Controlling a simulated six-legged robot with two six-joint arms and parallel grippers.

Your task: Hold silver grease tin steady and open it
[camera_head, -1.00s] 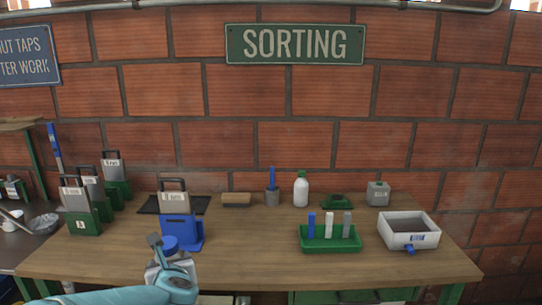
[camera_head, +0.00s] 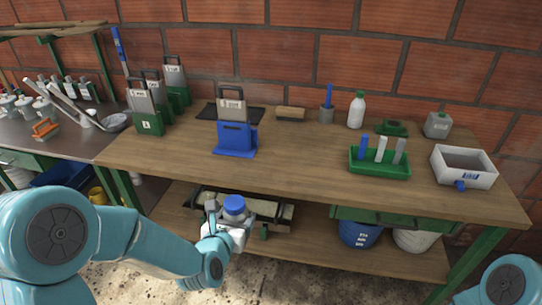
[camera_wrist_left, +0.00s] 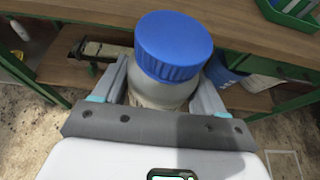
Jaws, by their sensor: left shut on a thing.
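A silver-grey tin with a ribbed blue lid (camera_head: 234,206) is held in front of the workbench's front edge. My left gripper (camera_head: 230,230) is shut on the tin's body from the sides. In the left wrist view the tin's blue lid (camera_wrist_left: 174,46) stands clear above the two fingers of my left gripper (camera_wrist_left: 160,95). The lid sits on the tin, which looks roughly upright. The lower body of the tin is partly hidden by the gripper. A link of my right arm shows at the bottom right of the head view; my right gripper is out of view.
The wooden workbench (camera_head: 300,160) carries a blue stand (camera_head: 235,139), a green tray (camera_head: 380,166), a grey bin (camera_head: 464,168), a white bottle (camera_head: 356,110) and a grey can (camera_head: 437,124). A lower shelf (camera_head: 300,240) lies behind the tin. The bench's front middle is clear.

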